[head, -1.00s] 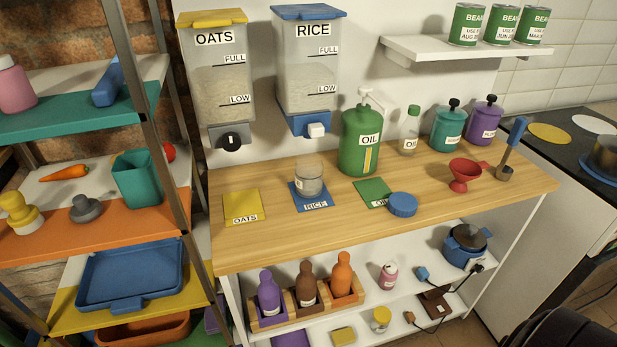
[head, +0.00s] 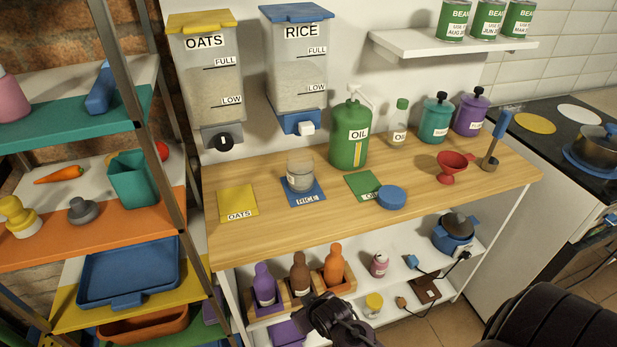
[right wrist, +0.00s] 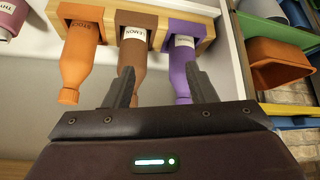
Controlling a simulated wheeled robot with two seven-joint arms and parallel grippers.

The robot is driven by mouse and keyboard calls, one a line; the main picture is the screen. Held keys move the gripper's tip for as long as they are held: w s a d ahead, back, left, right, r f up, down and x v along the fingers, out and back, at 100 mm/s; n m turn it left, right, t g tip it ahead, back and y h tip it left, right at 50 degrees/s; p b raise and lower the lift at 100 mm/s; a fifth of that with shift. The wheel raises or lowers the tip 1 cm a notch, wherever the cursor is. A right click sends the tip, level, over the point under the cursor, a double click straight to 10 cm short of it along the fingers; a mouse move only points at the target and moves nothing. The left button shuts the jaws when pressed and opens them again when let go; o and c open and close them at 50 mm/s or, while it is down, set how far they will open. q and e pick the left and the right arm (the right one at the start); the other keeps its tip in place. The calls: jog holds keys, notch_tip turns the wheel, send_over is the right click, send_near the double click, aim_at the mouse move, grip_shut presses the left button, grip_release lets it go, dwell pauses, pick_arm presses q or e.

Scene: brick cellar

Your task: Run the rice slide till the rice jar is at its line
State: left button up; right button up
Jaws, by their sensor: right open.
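The rice dispenser (head: 297,75) hangs on the wall with a blue lid and FULL and LOW marks. Pale rice shows inside it. Its blue outlet has a white slide knob (head: 306,128) at the front. The clear rice jar (head: 300,172) stands upright on the blue RICE mat (head: 305,199), below the outlet. Its line and fill level are too small to read. My right gripper (head: 335,312) is low in front of the counter, far from the slide. In the right wrist view, its open, empty fingers (right wrist: 162,90) are near the bottles. My left gripper is not in view.
An oats dispenser (head: 212,85) hangs to the left. Below, a wooden rack (head: 318,292) holds bottles. The counter's front left is clear.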

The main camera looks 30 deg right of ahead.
aim_at(308, 131)
jog(key=w+d+r+t, duration=0.1)
jog(key=w+r+t, duration=0.1)
jog(key=r, duration=0.7)
jog(key=w+d+r+m+t+h+p, duration=0.1)
jog(key=w+d+r+t, duration=0.1)
jog(key=r, duration=0.7)
jog(key=w+d+r+t, duration=0.1)
jog(key=w+r, duration=0.3)
jog(key=r, duration=0.5)
jog(key=shift+d+r+m+t, duration=0.1)
jog(key=shift+d+m+t, duration=0.3)
jog(key=shift+d, duration=0.05)
jog(key=w+d+r+m+t+h, duration=0.1)
jog(key=d+r+t, duration=0.1)
jog(key=r, duration=0.4)
jog(key=w+d+r+m+t+h, duration=0.1)
jog(key=w+d+r+t+h, duration=0.15)
jog(key=r, duration=0.35)
jog(key=shift+y, duration=0.25)
jog(key=p+x, duration=0.1)
jog(key=x, duration=0.2)
jog(key=p+x, duration=0.2)
jog(key=x, duration=0.2)
jog(key=shift+s+d+r, duration=0.1)
jog(key=shift+d+r, duration=0.15)
jog(key=shift+c, duration=0.3)
